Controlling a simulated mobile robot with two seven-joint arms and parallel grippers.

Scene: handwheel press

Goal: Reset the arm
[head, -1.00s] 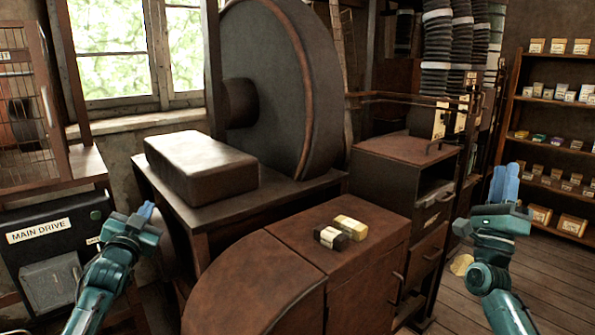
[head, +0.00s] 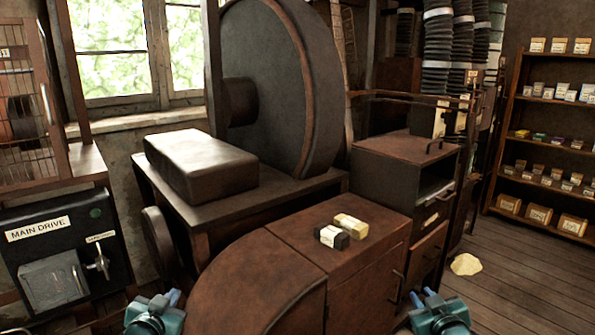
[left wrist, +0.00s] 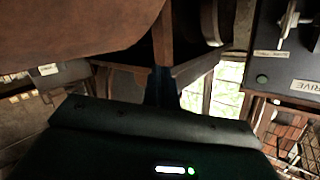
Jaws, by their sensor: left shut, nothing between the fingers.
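My left gripper (head: 170,298) is low at the bottom of the head view, left of the curved brown cabinet. It is shut and empty, and its dark fingers (left wrist: 163,88) show in the left wrist view. My right gripper (head: 422,297) is at the bottom right, in front of the brown cabinet's right side. Its blue fingertips show, but I cannot tell whether they are closed. Both grippers appear apart from other things. Most of both arms lies below the picture.
A black MAIN DRIVE box (head: 62,265) with a lever (head: 99,262) stands at the left. Open floor (head: 520,285) lies right.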

